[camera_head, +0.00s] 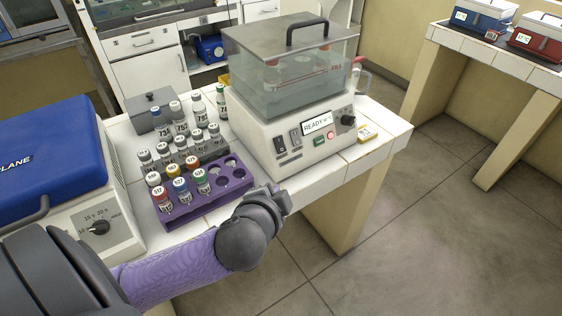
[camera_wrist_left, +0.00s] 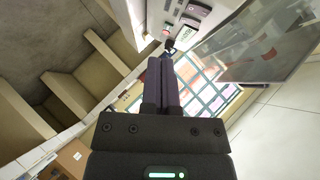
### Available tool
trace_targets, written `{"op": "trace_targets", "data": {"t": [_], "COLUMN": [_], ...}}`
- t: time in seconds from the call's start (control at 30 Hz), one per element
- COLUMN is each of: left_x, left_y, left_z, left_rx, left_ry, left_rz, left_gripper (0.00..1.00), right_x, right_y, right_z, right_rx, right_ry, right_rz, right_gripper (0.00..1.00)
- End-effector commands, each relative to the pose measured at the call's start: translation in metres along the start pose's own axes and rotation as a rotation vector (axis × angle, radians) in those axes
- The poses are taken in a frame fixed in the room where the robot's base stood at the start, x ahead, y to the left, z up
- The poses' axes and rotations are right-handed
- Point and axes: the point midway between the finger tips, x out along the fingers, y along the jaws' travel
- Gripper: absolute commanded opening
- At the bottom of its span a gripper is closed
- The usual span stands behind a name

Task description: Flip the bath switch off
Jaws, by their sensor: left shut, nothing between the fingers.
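The water bath (camera_head: 260,120) is a white unit with a clear, water-filled tank and a grey lid, on the tiled bench. Its front panel carries two dark rocker switches, one on the left (camera_head: 280,146) and one on the right (camera_head: 295,138). Beside them are a READY display (camera_head: 317,123), a red light and a black knob (camera_head: 347,118). I cannot tell the switch positions. My left gripper (camera_head: 283,197) is shut and empty, below and in front of the panel, apart from the switches. In the left wrist view its fingers (camera_wrist_left: 161,64) are together. My right gripper is not in view.
A purple rack (camera_head: 206,203) with several capped vials stands left of my left gripper, with a grey rack behind it. A blue-lidded machine (camera_head: 50,160) stands at the left. Open floor lies beyond the bench's front edge.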

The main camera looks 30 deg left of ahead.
Motion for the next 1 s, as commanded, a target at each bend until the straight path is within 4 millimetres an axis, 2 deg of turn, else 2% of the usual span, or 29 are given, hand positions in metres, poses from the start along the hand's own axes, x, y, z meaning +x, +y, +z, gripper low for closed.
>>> {"op": "trace_targets", "data": {"t": [0.03, 0.13, 0.43, 0.53, 0.67, 1.0], "left_x": [0.003, 0.005, 0.006, 0.012, 0.034, 0.108], "left_y": [-0.014, -0.029, -0.031, -0.031, -0.033, -0.041], "left_z": [-0.007, -0.016, -0.018, -0.018, -0.019, -0.025], "left_rx": [0.05, 0.107, 0.117, 0.117, 0.116, 0.114], "left_ry": [0.036, 0.077, 0.085, 0.085, 0.084, 0.084], "left_rz": [-0.054, -0.115, -0.125, -0.125, -0.127, -0.125], "left_gripper": [0.0, 0.0, 0.0, 0.0, 0.0, 0.0], "right_x": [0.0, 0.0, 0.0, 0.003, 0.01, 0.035], "right_y": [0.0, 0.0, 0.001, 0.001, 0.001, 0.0], "right_z": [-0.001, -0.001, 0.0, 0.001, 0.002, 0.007], "right_rx": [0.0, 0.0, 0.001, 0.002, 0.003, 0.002], "right_ry": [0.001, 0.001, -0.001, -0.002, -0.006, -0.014], "right_rz": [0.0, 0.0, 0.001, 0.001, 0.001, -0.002], "right_gripper": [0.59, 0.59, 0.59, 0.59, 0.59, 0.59]}}
